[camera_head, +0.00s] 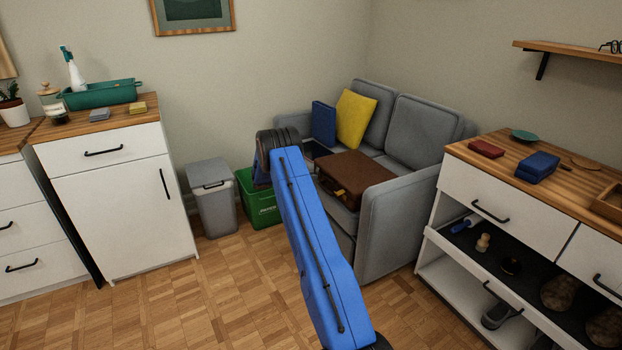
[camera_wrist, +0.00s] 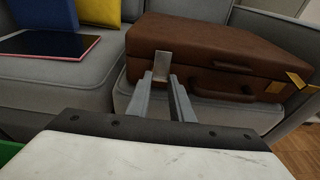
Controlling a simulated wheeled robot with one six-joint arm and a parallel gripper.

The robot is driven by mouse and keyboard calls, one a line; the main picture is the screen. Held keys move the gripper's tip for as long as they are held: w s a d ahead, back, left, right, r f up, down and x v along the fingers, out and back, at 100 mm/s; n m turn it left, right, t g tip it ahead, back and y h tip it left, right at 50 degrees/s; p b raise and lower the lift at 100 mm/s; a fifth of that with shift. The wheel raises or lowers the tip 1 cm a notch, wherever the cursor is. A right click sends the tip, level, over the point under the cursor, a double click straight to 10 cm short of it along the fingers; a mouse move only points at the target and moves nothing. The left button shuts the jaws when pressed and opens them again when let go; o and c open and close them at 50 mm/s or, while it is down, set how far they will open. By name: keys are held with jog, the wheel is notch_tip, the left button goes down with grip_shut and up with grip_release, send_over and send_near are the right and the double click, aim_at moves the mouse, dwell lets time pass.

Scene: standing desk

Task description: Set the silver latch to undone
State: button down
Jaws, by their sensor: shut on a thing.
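A brown suitcase (camera_wrist: 215,50) lies flat on the grey sofa, its front with the handle facing my gripper. It also shows in the head view (camera_head: 355,173), partly behind my blue arm. The silver latch (camera_wrist: 162,64) is on the left of the suitcase front and stands up as a small plate. My gripper (camera_wrist: 167,80) is at this latch, with its fingertips closed at the plate's lower part. The fingers hide the latch's lower end. In the head view my arm hides the gripper and the latch.
A tablet (camera_wrist: 48,44) lies on the seat left of the suitcase, near blue and yellow cushions (camera_head: 355,119). The sofa armrest (camera_head: 392,222) is close on the right. A green bin (camera_head: 262,208) stands left of the sofa.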

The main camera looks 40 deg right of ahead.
notch_tip(320, 180, up, 6)
jog(key=t+y, duration=0.3)
jog(key=y, duration=1)
jog(key=shift+a+r, duration=0.15)
jog(key=shift+r, duration=0.05)
jog(key=c, duration=1.6)
grip_release()
jog(key=shift+o, duration=0.2)
